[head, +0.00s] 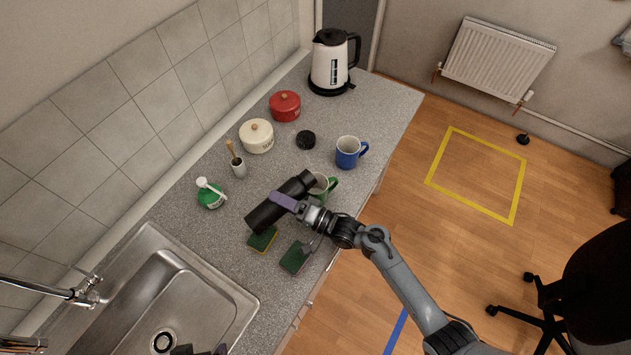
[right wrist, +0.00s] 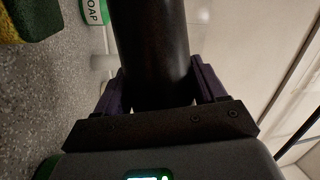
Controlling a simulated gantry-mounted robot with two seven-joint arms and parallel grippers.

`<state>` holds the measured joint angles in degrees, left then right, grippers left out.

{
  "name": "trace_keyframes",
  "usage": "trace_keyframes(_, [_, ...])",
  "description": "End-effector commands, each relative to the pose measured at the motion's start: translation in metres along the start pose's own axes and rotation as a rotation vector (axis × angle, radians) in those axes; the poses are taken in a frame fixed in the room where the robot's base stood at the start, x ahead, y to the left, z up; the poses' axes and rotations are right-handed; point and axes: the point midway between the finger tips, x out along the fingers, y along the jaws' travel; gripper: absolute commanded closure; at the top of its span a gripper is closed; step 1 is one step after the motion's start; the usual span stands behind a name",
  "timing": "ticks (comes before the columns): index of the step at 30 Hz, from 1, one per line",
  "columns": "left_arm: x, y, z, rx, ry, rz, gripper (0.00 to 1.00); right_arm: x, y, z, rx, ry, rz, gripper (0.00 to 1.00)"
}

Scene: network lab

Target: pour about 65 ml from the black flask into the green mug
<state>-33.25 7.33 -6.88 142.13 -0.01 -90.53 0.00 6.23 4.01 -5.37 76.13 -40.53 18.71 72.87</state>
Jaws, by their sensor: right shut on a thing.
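The black flask (head: 265,214) is tilted well over, its mouth end toward the upper right, at the green mug (head: 331,185). The flask's neck hides part of the mug. I cannot see any liquid or the level in the mug. My right gripper (head: 285,202) is shut on the flask's body. In the right wrist view the flask (right wrist: 150,45) lies between the purple fingers (right wrist: 158,88). A dark piece at the bottom edge of the head view may be my left gripper (head: 198,350); its fingers do not show clearly.
A blue mug (head: 346,160) and black round lid (head: 306,140) stand beyond the green mug.

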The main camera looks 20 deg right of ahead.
Motion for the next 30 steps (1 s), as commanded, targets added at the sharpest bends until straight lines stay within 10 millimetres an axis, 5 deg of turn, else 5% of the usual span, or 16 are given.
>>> trace_keyframes(30, [-0.0011,0.0024,-0.0011,-0.01,0.001,0.008,0.0,0.0047,-0.0039,0.004,0.048,0.015,-0.025,0.85])
